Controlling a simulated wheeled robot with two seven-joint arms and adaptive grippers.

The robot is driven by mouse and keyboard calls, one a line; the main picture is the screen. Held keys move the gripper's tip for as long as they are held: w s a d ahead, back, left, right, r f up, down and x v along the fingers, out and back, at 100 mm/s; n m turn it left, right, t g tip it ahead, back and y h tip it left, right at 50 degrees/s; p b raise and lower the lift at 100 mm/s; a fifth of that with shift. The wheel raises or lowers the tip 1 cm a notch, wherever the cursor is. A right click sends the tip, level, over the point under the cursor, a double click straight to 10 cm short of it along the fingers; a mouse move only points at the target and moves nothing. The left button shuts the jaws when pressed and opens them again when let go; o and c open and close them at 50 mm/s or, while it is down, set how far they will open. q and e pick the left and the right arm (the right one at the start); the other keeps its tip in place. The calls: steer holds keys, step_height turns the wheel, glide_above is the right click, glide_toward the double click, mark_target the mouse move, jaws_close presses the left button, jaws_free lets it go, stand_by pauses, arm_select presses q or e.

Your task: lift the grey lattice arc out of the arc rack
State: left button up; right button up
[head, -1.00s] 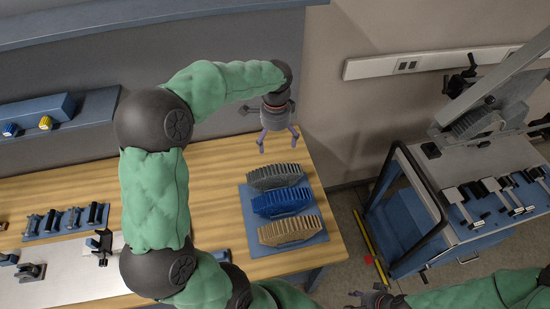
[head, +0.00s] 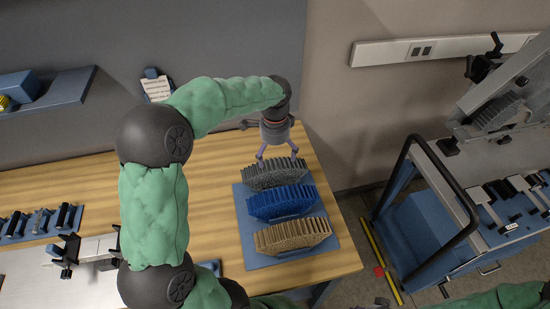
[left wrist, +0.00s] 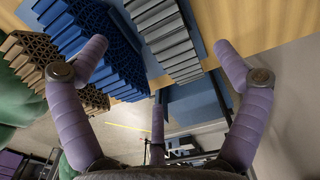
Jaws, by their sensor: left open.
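The grey lattice arc (head: 276,175) stands at the back of the blue arc rack (head: 249,247), on the wooden table. A blue arc (head: 282,203) and a tan arc (head: 292,237) stand in front of it. My left gripper (head: 278,157) is open and empty, its fingertips at the top of the grey arc in the head view. I cannot tell whether they touch it. In the left wrist view, the grey arc (left wrist: 165,42) shows between the spread purple fingers. My right gripper (head: 378,303) is barely in view at the bottom edge, its jaws unclear.
The blue arc (left wrist: 92,42) is close beside the grey one, near one left finger. A plate with dark fixtures (head: 40,222) lies on the table at left. A blue cart (head: 430,215) with tools stands at right, past a floor gap.

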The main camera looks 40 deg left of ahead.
mark_target(275, 174)
arm_select(q)
step_height(275, 174, down, 11)
steer(key=shift+r+b, duration=0.15)
steer(key=shift+b, duration=0.9)
steer(key=c, duration=1.3)
steer(key=o, duration=0.7)
steer(key=shift+c, duration=0.2)
steer(key=c, duration=0.5)
